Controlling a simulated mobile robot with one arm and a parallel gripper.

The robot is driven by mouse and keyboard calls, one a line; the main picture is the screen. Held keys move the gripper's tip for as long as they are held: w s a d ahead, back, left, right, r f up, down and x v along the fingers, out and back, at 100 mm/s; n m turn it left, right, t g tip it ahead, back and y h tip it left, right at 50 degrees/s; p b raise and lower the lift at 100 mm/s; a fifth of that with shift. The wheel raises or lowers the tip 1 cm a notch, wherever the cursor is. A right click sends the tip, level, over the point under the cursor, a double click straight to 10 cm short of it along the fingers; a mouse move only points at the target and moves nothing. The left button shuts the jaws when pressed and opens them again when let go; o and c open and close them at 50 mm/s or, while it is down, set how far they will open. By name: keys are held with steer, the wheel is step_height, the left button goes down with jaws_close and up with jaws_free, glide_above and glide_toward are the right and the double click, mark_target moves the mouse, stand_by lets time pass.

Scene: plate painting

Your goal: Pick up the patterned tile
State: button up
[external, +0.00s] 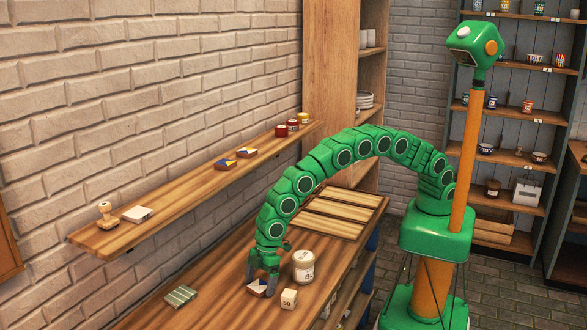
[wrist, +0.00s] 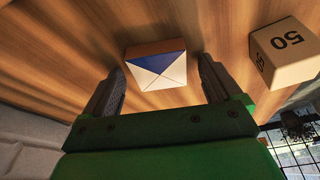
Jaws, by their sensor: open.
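A patterned tile (external: 255,288) with blue and white triangles lies on the wooden workbench (external: 218,280). It also shows in the wrist view (wrist: 158,70), with its brown edge facing away. My gripper (external: 261,283) points down at the tile, its fingers open. In the wrist view, the fingers (wrist: 160,75) stand to the left and right of the tile with a gap on each side. The tile is partly hidden by the fingers in the external view.
A cube marked 50 (external: 289,299) sits just right of the tile, also in the wrist view (wrist: 283,52). A lidded jar (external: 303,268) stands behind it. A green striped tile (external: 181,295) lies to the left. A wall shelf (external: 180,198) holds a stamp (external: 105,216) and several tiles.

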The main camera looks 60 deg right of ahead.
steer(key=c, duration=1.2)
